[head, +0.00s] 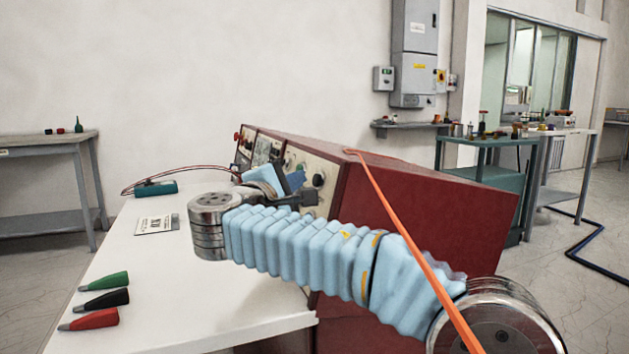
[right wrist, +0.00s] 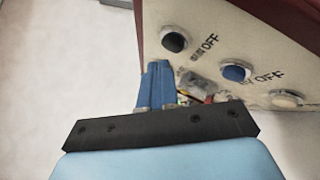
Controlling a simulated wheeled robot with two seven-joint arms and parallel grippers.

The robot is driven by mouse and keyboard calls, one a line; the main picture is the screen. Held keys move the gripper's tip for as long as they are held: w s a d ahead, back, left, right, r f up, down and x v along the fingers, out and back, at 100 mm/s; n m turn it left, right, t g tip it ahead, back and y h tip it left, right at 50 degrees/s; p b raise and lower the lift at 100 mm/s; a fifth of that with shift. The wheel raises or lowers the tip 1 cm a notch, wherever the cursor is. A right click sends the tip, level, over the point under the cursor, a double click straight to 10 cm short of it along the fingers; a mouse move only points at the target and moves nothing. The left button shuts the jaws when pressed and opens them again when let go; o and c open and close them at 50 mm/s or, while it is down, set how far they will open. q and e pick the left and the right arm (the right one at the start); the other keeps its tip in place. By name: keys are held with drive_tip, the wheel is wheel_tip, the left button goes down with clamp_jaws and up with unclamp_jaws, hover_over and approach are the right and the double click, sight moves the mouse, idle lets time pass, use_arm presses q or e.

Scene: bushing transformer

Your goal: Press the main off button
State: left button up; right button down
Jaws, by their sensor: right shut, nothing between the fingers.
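The sloped control panel (head: 325,168) of a dark red cabinet (head: 420,195) carries round buttons. In the right wrist view, a black button in a pale ring (right wrist: 174,42) has a label ending in "OFF"; its first word is unclear. A blue button (right wrist: 235,72) beside it also has an "OFF" label, and a whitish button (right wrist: 287,98) is at the right. My right gripper (right wrist: 158,64) is shut and empty, its blue fingertips just below and left of the black button. I cannot tell whether they touch the panel. In the head view this gripper (head: 297,182) is beside the panel. My left gripper is out of view.
A white table (head: 200,280) in front of the cabinet holds green, black and red plugs (head: 105,281), a label card (head: 157,225) and a teal device (head: 156,188) with a red cable.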

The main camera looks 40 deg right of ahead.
idle(0.8)
drive_tip(key=shift+s+d, duration=0.1)
drive_tip(key=shift+d, duration=0.3)
drive_tip(key=shift+s+d+f+b, duration=0.1)
drive_tip(key=shift+d+f+b, duration=0.1)
drive_tip(key=shift+d+b, duration=0.2)
idle(0.6)
idle(0.4)
drive_tip(key=shift+a+r+p, duration=0.25)
drive_tip(key=shift+a+p, duration=0.15)
drive_tip(key=shift+a, duration=0.4)
drive_tip(key=shift+w+a, duration=0.1)
drive_tip(key=shift+w, duration=0.1)
drive_tip(key=a, duration=0.1)
drive_tip(key=a+p, duration=0.1)
drive_tip(key=a, duration=0.1)
drive_tip(key=w+a+r+p, duration=0.1)
drive_tip(key=shift+a, duration=0.25)
